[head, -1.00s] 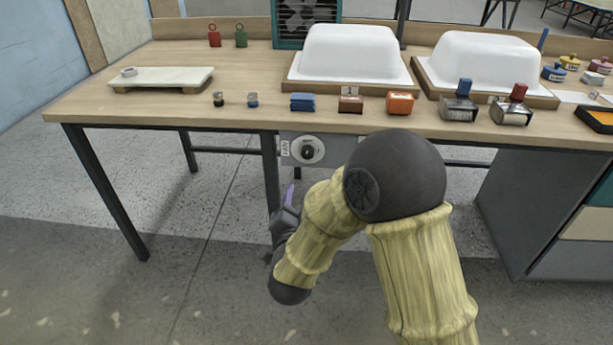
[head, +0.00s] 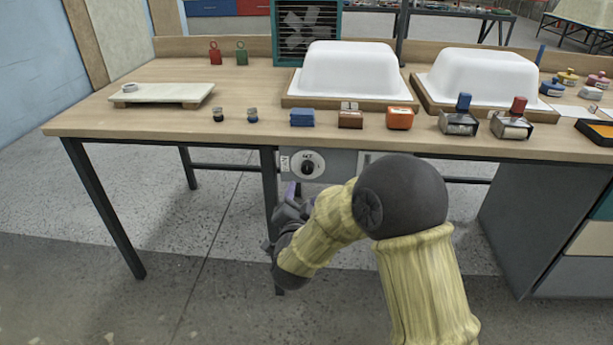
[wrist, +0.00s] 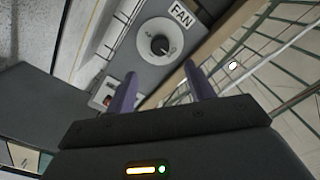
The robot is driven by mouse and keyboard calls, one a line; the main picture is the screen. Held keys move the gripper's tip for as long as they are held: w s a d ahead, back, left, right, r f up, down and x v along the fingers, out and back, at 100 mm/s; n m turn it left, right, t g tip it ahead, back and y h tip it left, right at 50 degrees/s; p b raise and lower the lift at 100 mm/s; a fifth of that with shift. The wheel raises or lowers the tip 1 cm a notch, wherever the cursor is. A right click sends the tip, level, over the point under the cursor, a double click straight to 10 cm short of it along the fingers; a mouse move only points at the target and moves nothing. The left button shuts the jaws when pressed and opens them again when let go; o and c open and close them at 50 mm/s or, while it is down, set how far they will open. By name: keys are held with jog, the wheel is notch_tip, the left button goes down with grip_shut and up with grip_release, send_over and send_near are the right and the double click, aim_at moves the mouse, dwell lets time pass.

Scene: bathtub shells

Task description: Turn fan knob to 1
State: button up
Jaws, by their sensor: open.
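The fan knob (head: 308,168) is a dark round knob on a pale dial, set in a grey panel under the table's front edge. In the wrist view the knob (wrist: 160,45) sits on its white dial beside a "FAN" label (wrist: 181,14). The dial's marks are too small to read. My gripper (head: 291,190) is just below the panel in the head view. In the wrist view my gripper (wrist: 156,82) has its two purple fingers spread apart and empty. The knob lies beyond the fingertips, between their directions, and is not touched.
The fan (head: 307,32) stands in a teal housing at the back of the workbench (head: 160,108). A red switch (wrist: 108,98) shows near the left finger in the wrist view. A black table leg (head: 269,200) stands close to my gripper. White tub shells (head: 348,68) sit on top.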

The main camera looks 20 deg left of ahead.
aim_at(307, 171)
jog(key=b+x, duration=0.1)
jog(key=x, duration=0.9)
jog(key=shift+w+b, duration=0.15)
jog(key=shift+b, duration=0.25)
jog(key=shift+c, duration=0.2)
jog(key=c, duration=0.9)
